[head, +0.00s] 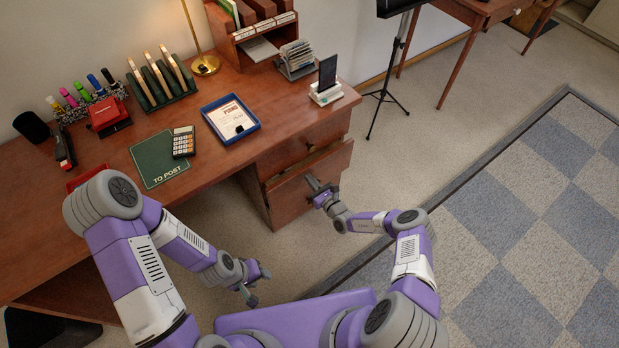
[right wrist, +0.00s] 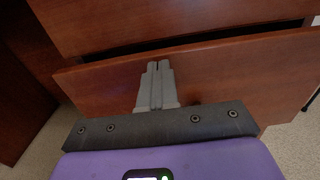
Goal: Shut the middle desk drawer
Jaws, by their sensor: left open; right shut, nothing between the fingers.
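The middle desk drawer (head: 335,161) stands partly pulled out of the wooden desk's right-hand pedestal, below a top drawer that looks flush. In the right wrist view its brown front (right wrist: 225,75) fills the middle, with a dark gap along its upper edge. My right gripper (head: 316,186) is shut and empty, its fingertips at the drawer front; the right wrist view shows the closed fingers (right wrist: 158,68) against or just before it. Whether they touch cannot be told. My left gripper (head: 254,284) is open and empty, low over the floor in front of the desk.
The desk top (head: 225,90) holds a blue tray (head: 230,119), a calculator (head: 184,141), a green mat (head: 158,162) and a phone on a stand (head: 326,84). A black stand (head: 384,95) is right of the desk. The floor before the drawer is clear.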

